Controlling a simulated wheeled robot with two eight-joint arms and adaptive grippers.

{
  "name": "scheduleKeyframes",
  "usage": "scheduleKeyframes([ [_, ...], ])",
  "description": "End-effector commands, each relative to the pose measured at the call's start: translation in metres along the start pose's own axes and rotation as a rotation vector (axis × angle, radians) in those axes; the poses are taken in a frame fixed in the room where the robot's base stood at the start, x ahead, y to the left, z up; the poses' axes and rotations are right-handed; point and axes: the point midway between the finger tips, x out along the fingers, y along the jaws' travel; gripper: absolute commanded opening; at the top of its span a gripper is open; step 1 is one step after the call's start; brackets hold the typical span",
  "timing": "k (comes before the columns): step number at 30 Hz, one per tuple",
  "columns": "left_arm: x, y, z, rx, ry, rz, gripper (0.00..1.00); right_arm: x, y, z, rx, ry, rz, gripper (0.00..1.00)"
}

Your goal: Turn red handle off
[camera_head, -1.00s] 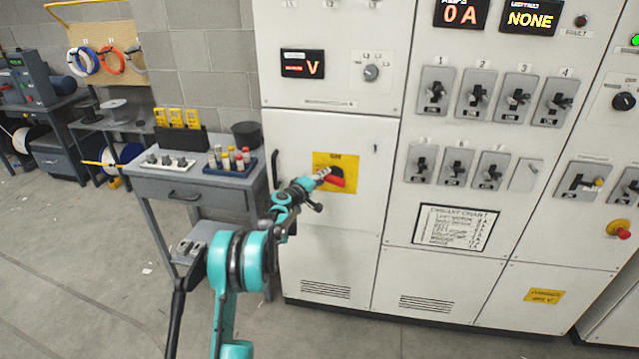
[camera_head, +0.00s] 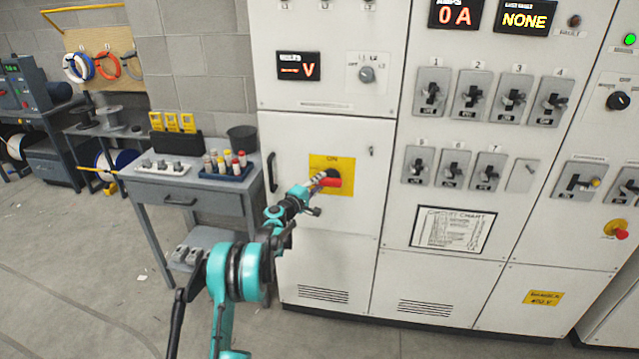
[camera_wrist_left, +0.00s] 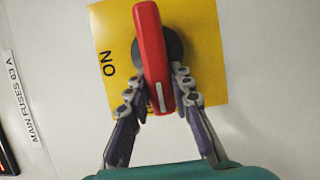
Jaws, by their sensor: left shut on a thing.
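The red handle (camera_head: 332,183) sits on a yellow plate (camera_head: 345,164) on the cabinet's left door, below the word ON. It lies nearly level across the plate. In the left wrist view the handle (camera_wrist_left: 150,40) runs almost straight up and down, because the plate (camera_wrist_left: 208,50) appears turned sideways with ON at its left. A white mark shows on the handle's near end. My left gripper (camera_head: 318,184) is shut on the handle, one finger on each side; the fingers also show in the left wrist view (camera_wrist_left: 158,88). My right gripper is not in view.
A grey side table (camera_head: 190,188) with a tray of small cylinders (camera_head: 228,168) stands left of the cabinet. Numbered breaker switches (camera_head: 470,95) and a red knob (camera_head: 617,230) are on panels to the right. The floor at left is largely clear.

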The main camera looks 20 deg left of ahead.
Motion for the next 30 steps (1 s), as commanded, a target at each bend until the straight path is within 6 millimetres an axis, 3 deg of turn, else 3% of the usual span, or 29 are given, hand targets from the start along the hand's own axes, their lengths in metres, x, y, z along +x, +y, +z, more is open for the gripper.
scheduleKeyframes([
  [4,0.0,0.0,0.0,-0.003,0.0,0.0,0.0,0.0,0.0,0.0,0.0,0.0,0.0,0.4],
  [5,0.0,0.0,0.0,-0.003,0.0,0.0,0.29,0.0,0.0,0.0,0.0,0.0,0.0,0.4],
  [6,0.0,0.0,0.0,-0.002,0.0,0.0,0.4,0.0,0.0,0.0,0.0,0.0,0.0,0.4],
  [7,0.0,0.0,0.0,-0.002,0.0,0.0,0.43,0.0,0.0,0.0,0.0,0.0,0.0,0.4],
  [19,-0.009,0.0,-0.001,0.0,0.0,0.0,0.43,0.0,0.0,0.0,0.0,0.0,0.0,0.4],
  [30,-0.085,0.0,-0.001,-0.001,0.002,0.0,0.43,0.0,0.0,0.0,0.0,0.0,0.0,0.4],
])
